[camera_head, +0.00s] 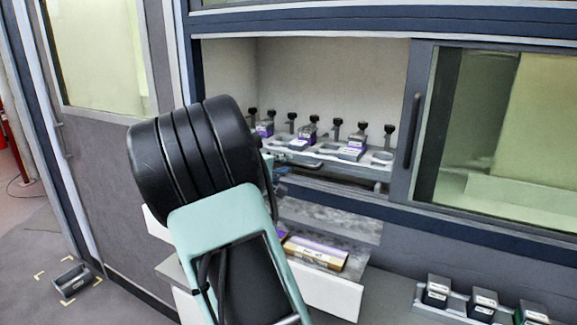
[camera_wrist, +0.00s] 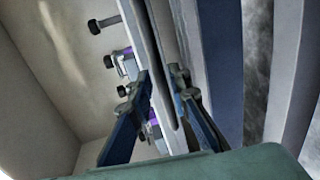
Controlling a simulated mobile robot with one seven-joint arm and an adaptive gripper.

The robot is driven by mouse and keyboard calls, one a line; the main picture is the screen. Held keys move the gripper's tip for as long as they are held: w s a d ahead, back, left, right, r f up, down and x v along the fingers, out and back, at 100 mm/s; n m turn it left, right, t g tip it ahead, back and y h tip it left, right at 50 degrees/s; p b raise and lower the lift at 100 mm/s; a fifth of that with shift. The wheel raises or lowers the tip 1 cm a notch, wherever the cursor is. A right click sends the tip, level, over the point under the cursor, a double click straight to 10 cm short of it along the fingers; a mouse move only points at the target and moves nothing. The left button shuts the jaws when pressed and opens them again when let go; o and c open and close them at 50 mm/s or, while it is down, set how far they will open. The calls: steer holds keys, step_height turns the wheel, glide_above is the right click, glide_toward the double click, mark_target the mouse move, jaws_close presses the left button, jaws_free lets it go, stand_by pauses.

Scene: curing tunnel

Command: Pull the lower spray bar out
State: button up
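A grey bar or rail (camera_head: 330,157) runs across the open bay, with purple-and-white labelled items on it and several black-knobbed stems along it. I take it for the spray bar but cannot tell which bar is the lower one. It also shows in the wrist view (camera_wrist: 160,75), tilted steeply. My gripper (camera_wrist: 162,75) has its two blue fingers apart, one on each side of the bar's front edge. I cannot tell whether they touch it. In the head view my gripper is mostly hidden behind my arm, near the bar's left end.
A sliding glass door (camera_head: 500,140) with a dark handle (camera_head: 411,131) stands right of the bay. A rack (camera_head: 455,310) with dark items stands at lower right. A dark grey object (camera_head: 73,280) lies on the floor left.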

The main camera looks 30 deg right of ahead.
steer(key=shift+x, duration=1.35)
steer(key=shift+c, duration=0.7)
jaws_close()
